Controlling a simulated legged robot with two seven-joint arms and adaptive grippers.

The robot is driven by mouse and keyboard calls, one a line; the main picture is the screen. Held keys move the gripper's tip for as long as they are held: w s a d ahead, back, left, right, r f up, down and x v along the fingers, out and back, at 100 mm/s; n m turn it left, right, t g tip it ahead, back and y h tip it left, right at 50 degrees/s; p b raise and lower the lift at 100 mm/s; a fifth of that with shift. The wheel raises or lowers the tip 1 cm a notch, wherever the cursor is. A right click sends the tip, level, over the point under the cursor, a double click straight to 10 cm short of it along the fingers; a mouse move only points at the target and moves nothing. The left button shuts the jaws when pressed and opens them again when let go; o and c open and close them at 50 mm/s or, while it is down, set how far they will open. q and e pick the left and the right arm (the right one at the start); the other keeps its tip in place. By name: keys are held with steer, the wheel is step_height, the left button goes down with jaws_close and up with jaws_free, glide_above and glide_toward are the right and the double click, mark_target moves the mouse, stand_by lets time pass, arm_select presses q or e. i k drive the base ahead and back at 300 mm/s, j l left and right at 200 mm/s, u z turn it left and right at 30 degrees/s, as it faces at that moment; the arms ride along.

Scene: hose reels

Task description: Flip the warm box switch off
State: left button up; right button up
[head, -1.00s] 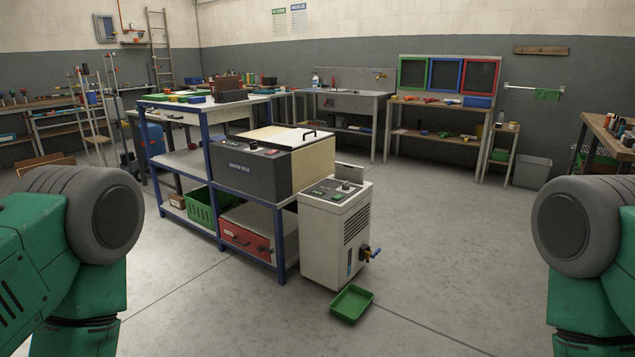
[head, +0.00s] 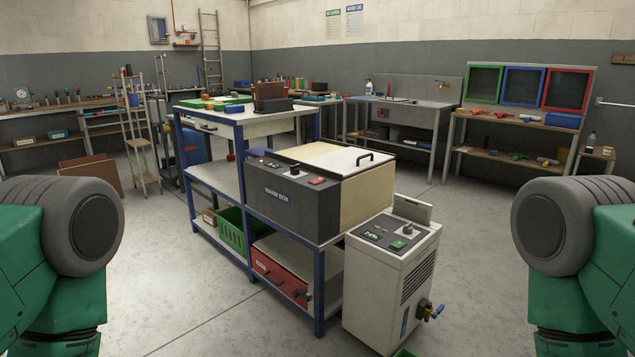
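The warm box (head: 290,207) stands on a blue-framed shelf unit in the middle of the head view. It has a dark front with a "WARM BOX" label, a tan side and a pale lid with a black handle (head: 365,158). On its sloped panel are a knob (head: 294,170) and a red rocker switch (head: 317,181) near the right end. The switch's position is too small to tell. Only parts of my two arms show, at the left and right edges. Neither gripper is in view, and nothing of mine touches the box.
A white floor unit (head: 384,288) with a green-lit switch (head: 397,245) and a valve stands right of the shelf unit (head: 318,290). A green crate (head: 233,236) and a red case (head: 283,268) sit on the low shelf. The floor (head: 500,240) to the right is clear.

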mark_target(319, 180)
steer(key=i+u, duration=0.15)
steer(key=i, duration=0.35)
steer(key=i+u, duration=0.15)
steer(key=i, duration=0.3)
steer(key=i+u, duration=0.15)
steer(key=i, duration=0.35)
steer(key=i+l+u, duration=0.15)
steer(key=i, duration=0.3)
steer(key=i+l+u, duration=0.15)
steer(key=i, duration=0.3)
